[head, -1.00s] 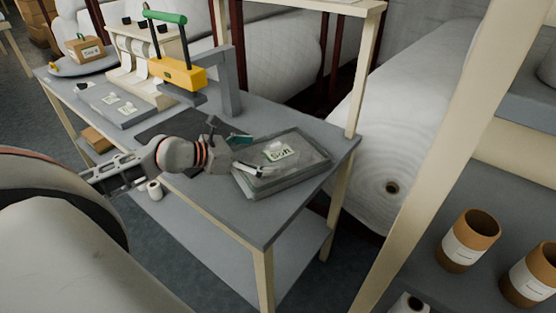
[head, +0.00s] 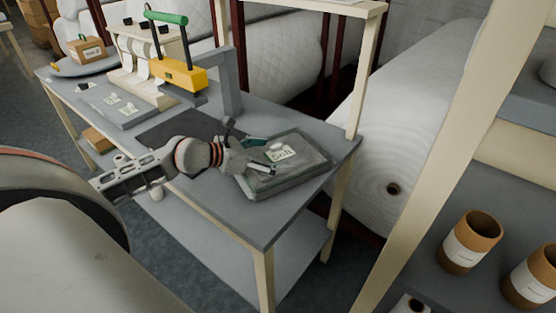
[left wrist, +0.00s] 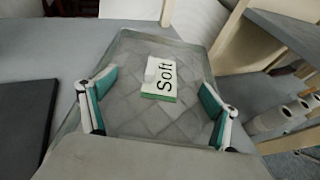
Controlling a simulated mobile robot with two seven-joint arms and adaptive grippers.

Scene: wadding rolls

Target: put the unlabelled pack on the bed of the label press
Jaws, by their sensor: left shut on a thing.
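A clear pack of quilted grey wadding (head: 312,163) lies flat at the right end of the grey bench. A card printed "Soft" (head: 283,153) shows on it, and the pack fills the middle of the left wrist view (left wrist: 140,115). My left gripper (head: 262,157) is at the pack's near left end, shut on it, with one teal-lined finger along each side (left wrist: 158,82). The label press (head: 178,72), with yellow head and green handle, stands behind and left. A dark flat plate (head: 165,132) lies in front of it; whether this is its bed I cannot tell. My right gripper is out of view.
A cardboard box (head: 87,50) and a label-roll stand (head: 135,50) are at the bench's far end. A bench post (head: 360,80) rises beside the held pack. Shelves with brown tubes (head: 470,240) are at right.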

